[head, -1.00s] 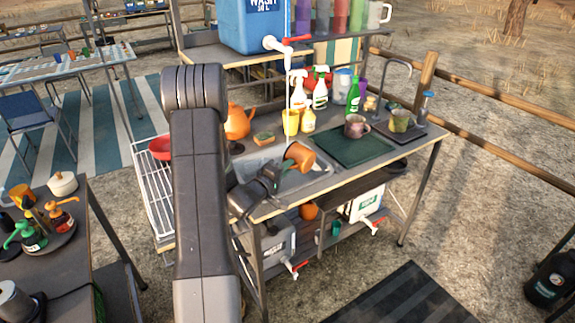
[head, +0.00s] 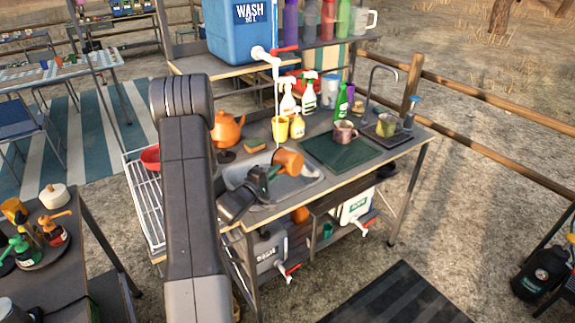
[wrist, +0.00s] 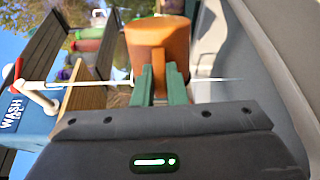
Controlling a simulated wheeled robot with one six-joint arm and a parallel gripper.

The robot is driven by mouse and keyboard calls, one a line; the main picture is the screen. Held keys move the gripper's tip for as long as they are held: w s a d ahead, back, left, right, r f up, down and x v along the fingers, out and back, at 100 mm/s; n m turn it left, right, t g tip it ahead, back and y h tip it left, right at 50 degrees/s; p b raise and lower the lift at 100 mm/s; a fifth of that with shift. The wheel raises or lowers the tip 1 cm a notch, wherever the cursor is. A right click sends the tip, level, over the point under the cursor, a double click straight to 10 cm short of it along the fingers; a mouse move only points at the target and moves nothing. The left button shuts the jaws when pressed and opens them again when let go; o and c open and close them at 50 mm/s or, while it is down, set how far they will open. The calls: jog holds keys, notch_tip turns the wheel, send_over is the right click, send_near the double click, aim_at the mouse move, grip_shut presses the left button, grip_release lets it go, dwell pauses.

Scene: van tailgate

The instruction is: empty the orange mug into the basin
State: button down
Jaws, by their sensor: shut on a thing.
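The orange mug (head: 287,160) is held tipped on its side above the grey basin (head: 303,187), clear of its bottom. My gripper (head: 272,174) is shut on the mug's handle from the left front. In the wrist view the green fingers (wrist: 160,86) close on the handle below the orange mug (wrist: 158,42), whose outer wall faces the camera. The inside of the mug is hidden, so I cannot tell whether anything is in it.
A yellow cup (head: 280,130) and spray bottles (head: 308,95) stand behind the basin. An orange teapot (head: 227,129) is back left. A green mat (head: 340,150) with a patterned mug (head: 344,132) lies right. A blue water container (head: 238,30) stands above, with a thin white line below its tap.

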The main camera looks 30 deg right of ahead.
aim_at(274, 163)
notch_tip(274, 163, up, 2)
jog(key=m+b, duration=1.1)
jog(key=r+m+b, duration=0.1)
jog(key=m+b, duration=0.1)
jog(key=m, duration=0.1)
jog(key=r+m+b, duration=0.1)
jog(key=m, duration=0.1)
jog(key=shift+t+b, duration=0.4)
jog(key=shift+r+m+b, duration=0.45)
jog(key=shift+r+m, duration=0.1)
jog(key=shift+m, duration=0.65)
